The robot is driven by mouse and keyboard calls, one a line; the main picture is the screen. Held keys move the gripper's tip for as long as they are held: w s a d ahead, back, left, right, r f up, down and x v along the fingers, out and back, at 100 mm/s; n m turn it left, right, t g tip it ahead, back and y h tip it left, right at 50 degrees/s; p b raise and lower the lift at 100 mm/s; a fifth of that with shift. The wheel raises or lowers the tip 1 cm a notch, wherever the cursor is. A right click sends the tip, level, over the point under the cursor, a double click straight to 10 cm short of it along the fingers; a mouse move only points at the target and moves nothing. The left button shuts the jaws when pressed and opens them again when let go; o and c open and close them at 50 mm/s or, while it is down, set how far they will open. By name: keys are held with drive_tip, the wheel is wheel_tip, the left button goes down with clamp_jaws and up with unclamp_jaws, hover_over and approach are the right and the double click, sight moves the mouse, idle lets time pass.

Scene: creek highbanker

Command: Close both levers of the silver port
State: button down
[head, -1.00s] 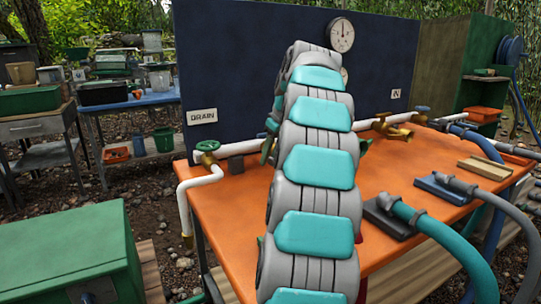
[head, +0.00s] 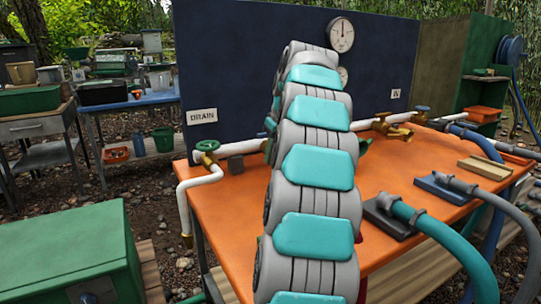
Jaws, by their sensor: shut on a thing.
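My grey and teal arm rises through the middle of the head view and covers the centre of the orange bench (head: 225,205). My gripper is hidden behind the arm, so I cannot see its jaws or what they touch. The silver port and its two levers are not visible; the arm may cover them. Small green parts (head: 366,146) show beside the arm near the back of the bench, but I cannot tell what they belong to.
A white pipe with a green-handled valve (head: 207,146) runs along the dark blue panel (head: 230,70). A brass valve (head: 397,132) stands right of my arm. A teal hose (head: 440,228) and other hoses lie at right. A green box (head: 65,250) stands front left.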

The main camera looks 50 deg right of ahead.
drive_tip(key=shift+d+m, duration=0.1)
drive_tip(key=shift+m, duration=0.3)
drive_tip(key=c, duration=0.9)
unclamp_jaws()
